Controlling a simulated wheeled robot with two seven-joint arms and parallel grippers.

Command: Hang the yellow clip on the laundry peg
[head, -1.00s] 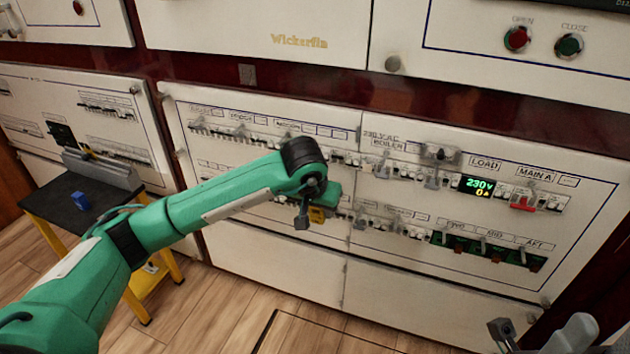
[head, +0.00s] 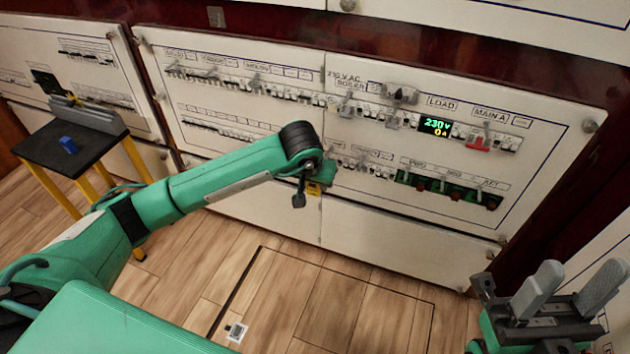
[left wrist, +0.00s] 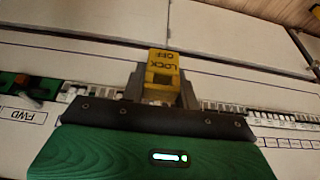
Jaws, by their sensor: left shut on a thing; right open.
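My left gripper (head: 312,184) is shut on the yellow clip (head: 314,190), in front of the lower part of the breaker panel. In the left wrist view the clip (left wrist: 163,68) sits between the grey fingers and reads "LOCK OFF", upside down. I cannot tell a laundry peg apart: several grey pegs stick out of the panel (head: 540,170) under small labels, most of them too small to read. My arm hides part of the lower row. My right gripper (head: 578,280) is open and empty at the lower right, away from the panel.
A black-topped stand (head: 45,150) with yellow legs holds a blue block (head: 68,145) and a grey rack at the left. A lit display (head: 436,126) and a red switch (head: 478,143) are on the panel's upper row. The wooden floor (head: 300,300) is clear.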

